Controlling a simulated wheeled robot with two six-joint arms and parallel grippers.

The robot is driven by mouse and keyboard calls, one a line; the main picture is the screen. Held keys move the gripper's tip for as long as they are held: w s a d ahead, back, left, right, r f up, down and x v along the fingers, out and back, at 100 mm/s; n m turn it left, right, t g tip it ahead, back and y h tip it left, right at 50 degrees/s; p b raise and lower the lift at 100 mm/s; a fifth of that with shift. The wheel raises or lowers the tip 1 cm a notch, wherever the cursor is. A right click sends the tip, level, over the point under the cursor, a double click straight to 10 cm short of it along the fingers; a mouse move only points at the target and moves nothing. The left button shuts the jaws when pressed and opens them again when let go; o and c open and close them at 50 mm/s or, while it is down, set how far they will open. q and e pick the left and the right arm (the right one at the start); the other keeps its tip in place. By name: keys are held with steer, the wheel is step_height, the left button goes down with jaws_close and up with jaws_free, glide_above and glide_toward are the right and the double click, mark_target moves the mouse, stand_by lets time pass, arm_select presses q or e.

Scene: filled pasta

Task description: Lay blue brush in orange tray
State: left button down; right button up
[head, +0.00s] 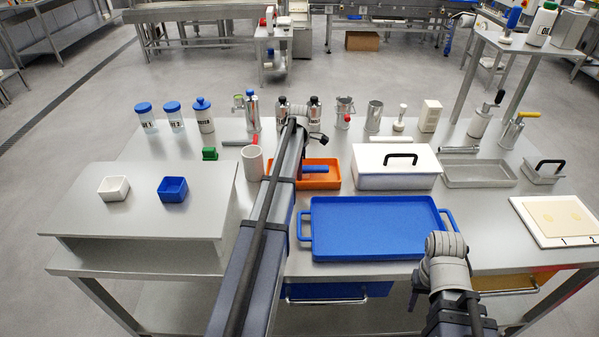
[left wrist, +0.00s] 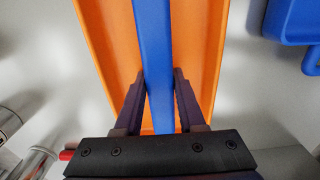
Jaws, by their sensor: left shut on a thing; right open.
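The orange tray (head: 328,184) lies on the table in the head view, behind the large blue tray and partly hidden by my left arm. The blue brush (head: 316,169) is over the orange tray. In the left wrist view the brush (left wrist: 153,40) runs lengthwise over the orange tray floor (left wrist: 108,45). My left gripper (left wrist: 158,82) is shut on the blue brush, one finger on each side. Whether the brush touches the tray floor cannot be told. My right arm shows at the front right of the head view, but its gripper fingers do not show.
A blue tray (head: 375,252) with handles stands in front of the orange tray. A white box (head: 395,180) with a black handle stands to its right. A grey cup (head: 253,166) stands to its left. Several bottles and metal containers line the back.

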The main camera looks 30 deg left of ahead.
arm_select(q)
steer(key=shift+f, duration=0.2)
steer(key=c, duration=0.5)
jaws_free()
steer(key=shift+r, duration=0.15)
step_height(320, 180, up, 12)
steer(key=p, duration=1.2)
